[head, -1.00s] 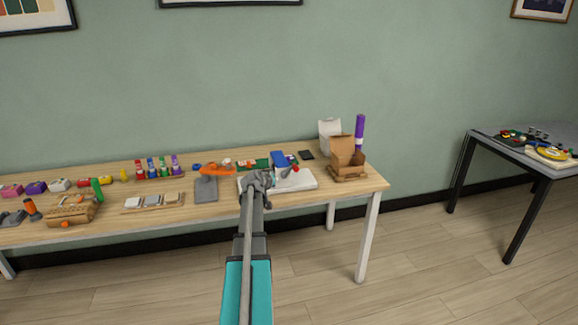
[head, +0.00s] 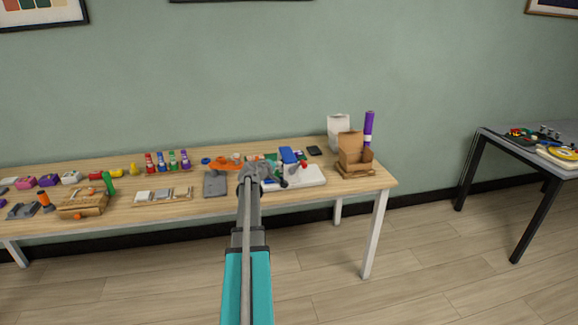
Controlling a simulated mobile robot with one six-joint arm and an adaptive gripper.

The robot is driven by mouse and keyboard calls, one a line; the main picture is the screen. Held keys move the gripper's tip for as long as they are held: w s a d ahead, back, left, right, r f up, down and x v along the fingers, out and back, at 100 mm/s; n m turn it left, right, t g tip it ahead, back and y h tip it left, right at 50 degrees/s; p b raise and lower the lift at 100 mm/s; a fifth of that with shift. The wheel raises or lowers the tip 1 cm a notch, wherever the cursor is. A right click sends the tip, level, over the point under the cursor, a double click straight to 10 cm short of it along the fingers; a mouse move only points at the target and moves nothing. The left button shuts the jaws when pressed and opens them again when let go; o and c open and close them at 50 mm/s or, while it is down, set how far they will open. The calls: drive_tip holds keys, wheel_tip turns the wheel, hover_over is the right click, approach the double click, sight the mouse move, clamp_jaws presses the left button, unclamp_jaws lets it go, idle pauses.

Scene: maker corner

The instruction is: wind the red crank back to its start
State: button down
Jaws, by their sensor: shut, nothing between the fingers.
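A white board (head: 307,178) lies on the right part of the wooden table. A small red part (head: 303,164), which may be the red crank's knob, shows above the board beside a grey piece. It is too small to make out its arm or angle. A blue block (head: 288,156) stands at the board's back left. My gripper (head: 270,176) is shut and empty at the board's left end. It hides part of that end, and I cannot tell whether it touches anything there.
A grey plate (head: 215,185) and an orange tool (head: 224,164) lie left of my gripper. An open cardboard box (head: 354,157) and a purple tube (head: 369,130) stand right of the board. Several small items fill the table's left. A second table (head: 490,146) stands far right.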

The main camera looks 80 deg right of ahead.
drive_tip(key=b, duration=0.3)
approach(301, 163)
drive_tip(key=w+d, duration=0.2)
drive_tip(key=d, duration=0.3)
drive_tip(key=shift+s+d+f+b, duration=0.25)
drive_tip(key=shift+s+f+b, duration=0.1)
drive_tip(key=shift+s, duration=0.25)
drive_tip(key=shift+s+d+f+b, duration=0.25)
drive_tip(key=shift+s+f, duration=0.1)
drive_tip(key=shift+s, duration=0.2)
drive_tip(key=shift+s+d+f+b, duration=0.25)
drive_tip(key=shift+s+f, duration=0.1)
drive_tip(key=shift+s, duration=0.25)
